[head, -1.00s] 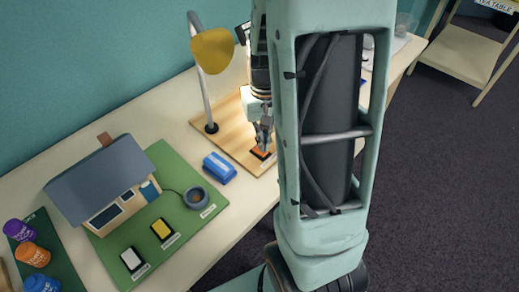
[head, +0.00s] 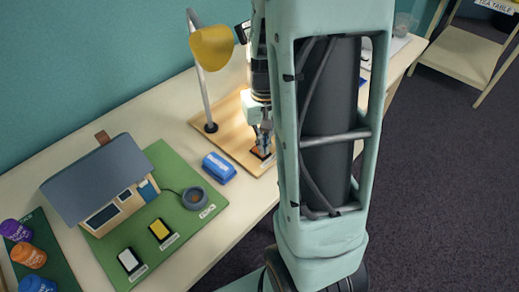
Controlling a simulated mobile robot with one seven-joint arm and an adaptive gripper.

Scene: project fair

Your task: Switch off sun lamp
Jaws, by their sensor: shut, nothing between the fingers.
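The sun lamp (head: 212,48) has a yellow shade on a curved grey post and stands on a wooden board (head: 213,137). A warm glow shows on the board under and right of the shade. An orange switch (head: 260,153) in a dark frame sits near the board's front edge. My gripper (head: 265,148) is shut and empty, pointing down with its fingertips at the switch. I cannot tell whether they touch it or press it. The fingers and my arm hide part of the switch and the board's right side.
A blue box-like item (head: 219,167) lies just left of the board. Several small jars (head: 28,255) stand at far left.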

